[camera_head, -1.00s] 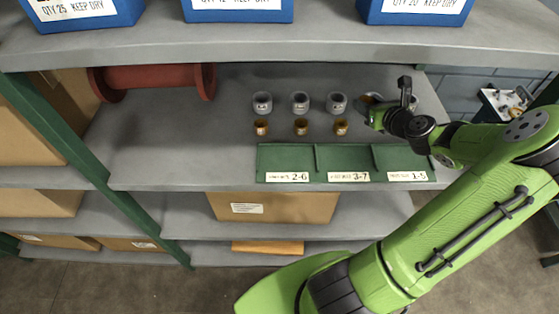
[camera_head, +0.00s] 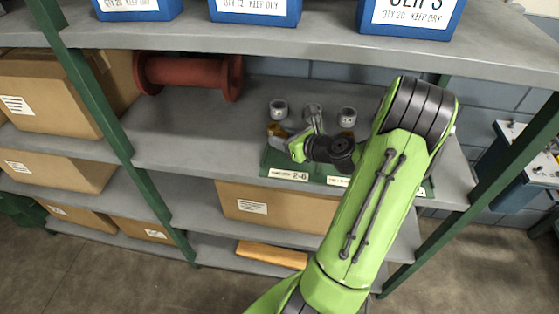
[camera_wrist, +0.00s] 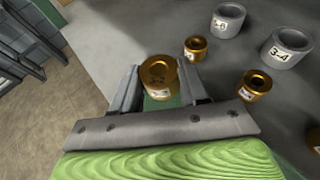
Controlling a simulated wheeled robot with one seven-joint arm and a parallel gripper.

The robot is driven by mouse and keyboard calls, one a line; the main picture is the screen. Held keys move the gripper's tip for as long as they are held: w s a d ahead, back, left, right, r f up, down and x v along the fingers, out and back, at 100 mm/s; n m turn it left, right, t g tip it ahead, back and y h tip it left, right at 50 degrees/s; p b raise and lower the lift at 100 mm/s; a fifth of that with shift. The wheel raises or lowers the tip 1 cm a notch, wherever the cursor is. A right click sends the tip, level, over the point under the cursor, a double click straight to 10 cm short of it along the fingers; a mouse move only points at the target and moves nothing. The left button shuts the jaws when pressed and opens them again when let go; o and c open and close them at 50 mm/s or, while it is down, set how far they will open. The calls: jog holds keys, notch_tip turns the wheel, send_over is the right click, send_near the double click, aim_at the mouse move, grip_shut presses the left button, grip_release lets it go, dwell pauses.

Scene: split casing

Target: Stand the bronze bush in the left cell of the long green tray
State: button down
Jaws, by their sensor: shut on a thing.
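My gripper (camera_wrist: 159,82) is shut on a bronze bush (camera_wrist: 158,72), a wide ring with a pale label, in the wrist view. Green shows between the fingers below the bush. In the head view my gripper (camera_head: 290,143) is at the left end of the long green tray (camera_head: 268,160), by the cell labelled 2-6. My wrist and arm hide much of the tray's middle and right. I cannot tell the bush's exact height over the tray.
Smaller bronze rings (camera_wrist: 195,47) (camera_wrist: 254,85) and grey numbered rings (camera_wrist: 228,20) (camera_wrist: 287,47) stand close beside the held bush. A red spool (camera_head: 188,76) lies at the back left. The upper shelf (camera_head: 300,47) with blue bins overhangs. Green posts (camera_head: 100,110) flank the shelf.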

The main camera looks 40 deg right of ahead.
aim_at(284, 161)
jog(key=shift+f+b, duration=0.8)
jog(key=shift+f, duration=2.35)
jog(key=c, duration=0.6)
grip_release()
